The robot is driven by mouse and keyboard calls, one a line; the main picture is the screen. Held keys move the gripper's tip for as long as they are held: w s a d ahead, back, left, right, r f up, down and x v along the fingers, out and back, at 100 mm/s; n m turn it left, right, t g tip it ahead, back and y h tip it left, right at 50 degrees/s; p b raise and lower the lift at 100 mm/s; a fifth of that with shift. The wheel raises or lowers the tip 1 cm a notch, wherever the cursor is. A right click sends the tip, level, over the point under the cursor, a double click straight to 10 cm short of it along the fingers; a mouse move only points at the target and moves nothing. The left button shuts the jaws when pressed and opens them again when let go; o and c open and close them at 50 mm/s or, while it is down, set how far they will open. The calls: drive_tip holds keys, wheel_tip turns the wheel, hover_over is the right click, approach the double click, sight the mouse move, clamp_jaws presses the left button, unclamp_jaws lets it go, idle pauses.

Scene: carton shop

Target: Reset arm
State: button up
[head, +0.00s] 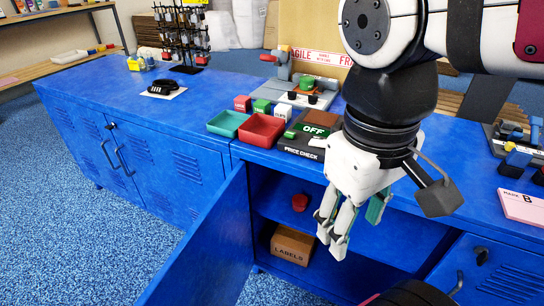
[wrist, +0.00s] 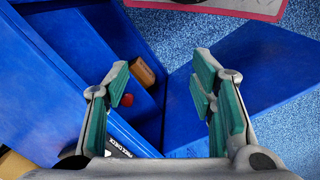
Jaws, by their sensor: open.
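My gripper (head: 342,222) hangs from the arm in front of the open blue cabinet, with its fingers pointing down. In the wrist view my gripper (wrist: 165,100) is open, its green-padded fingers wide apart and nothing between them. The open cabinet door (head: 205,250) swings out to the left of the gripper. Inside the cabinet a red round object (head: 299,202) sits on the upper shelf, and a brown LABELS box (head: 291,245) stands below. The red object (wrist: 130,99) and the brown box (wrist: 143,73) also show in the wrist view.
On the blue counter (head: 85,88) stand a green tray (head: 228,123), a red tray (head: 262,131), a PRICE CHECK device (head: 308,134) reading OFF, and small red and green blocks. A pink MAKE B card (head: 521,207) lies at right. Blue floor is clear at left.

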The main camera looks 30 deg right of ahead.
drive_tip(key=shift+m+y, duration=0.5)
drive_tip(key=s+a, duration=0.1)
drive_tip(key=s+a+f, duration=0.1)
drive_tip(key=s, duration=0.1)
drive_tip(key=shift+s+a+f, duration=0.1)
drive_tip(key=shift+s+a, duration=0.2)
drive_tip(key=shift+a, duration=0.1)
